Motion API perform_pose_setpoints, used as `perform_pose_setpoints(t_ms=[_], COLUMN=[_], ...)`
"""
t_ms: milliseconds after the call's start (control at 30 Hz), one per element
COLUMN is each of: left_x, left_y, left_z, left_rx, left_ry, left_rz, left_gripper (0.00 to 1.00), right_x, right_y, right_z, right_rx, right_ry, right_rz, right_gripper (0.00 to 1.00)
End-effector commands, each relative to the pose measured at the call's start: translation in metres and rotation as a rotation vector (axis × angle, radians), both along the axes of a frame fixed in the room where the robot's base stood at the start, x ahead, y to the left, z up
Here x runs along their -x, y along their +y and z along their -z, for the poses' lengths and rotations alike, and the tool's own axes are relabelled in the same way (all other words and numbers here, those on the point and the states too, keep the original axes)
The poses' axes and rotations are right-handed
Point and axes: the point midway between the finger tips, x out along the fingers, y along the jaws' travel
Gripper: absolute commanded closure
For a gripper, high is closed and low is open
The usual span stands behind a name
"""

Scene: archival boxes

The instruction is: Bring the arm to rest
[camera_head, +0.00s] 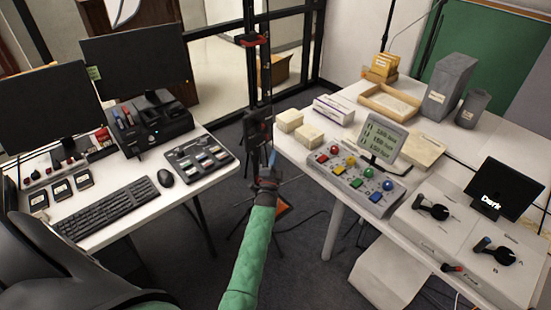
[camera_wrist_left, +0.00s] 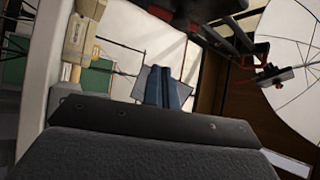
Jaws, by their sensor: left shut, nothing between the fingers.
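My left arm, in a green sleeve, reaches up the middle of the head view. Its dark gripper with a blue tip (camera_head: 272,159) hangs over the gap between the two tables. In the left wrist view the blue fingers (camera_wrist_left: 165,88) lie together, shut, with nothing between them. The gripper touches no object that I can see. My right gripper is not in view.
The left desk holds monitors, a keyboard (camera_head: 108,212), a mouse (camera_head: 165,178) and a button panel (camera_head: 199,157). The right table holds a coloured-button console (camera_head: 356,181), cartons (camera_head: 309,136), a wooden tray (camera_head: 390,103) and grey boxes (camera_head: 449,86). A dark stand rises behind the gripper.

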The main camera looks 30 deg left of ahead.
Motion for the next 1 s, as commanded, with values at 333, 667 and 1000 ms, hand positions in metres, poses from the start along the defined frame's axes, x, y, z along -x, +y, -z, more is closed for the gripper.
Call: perform_pose_setpoints(t_ms=[333, 667, 1000], left_x=[0.000, -0.001, -0.016], left_y=[0.000, 0.000, -0.007], left_z=[0.000, 0.003, 0.075], left_rx=[0.001, 0.096, 0.709], left_ry=[0.000, -0.016, 0.163], left_rz=[0.000, 0.039, 0.152], left_gripper=[1.00, 1.00, 1.00], right_x=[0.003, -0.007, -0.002], right_y=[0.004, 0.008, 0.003], right_z=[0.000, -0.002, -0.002], right_rx=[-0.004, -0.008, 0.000], right_ry=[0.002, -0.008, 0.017], right_rz=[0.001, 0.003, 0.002], right_gripper=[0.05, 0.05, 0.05])
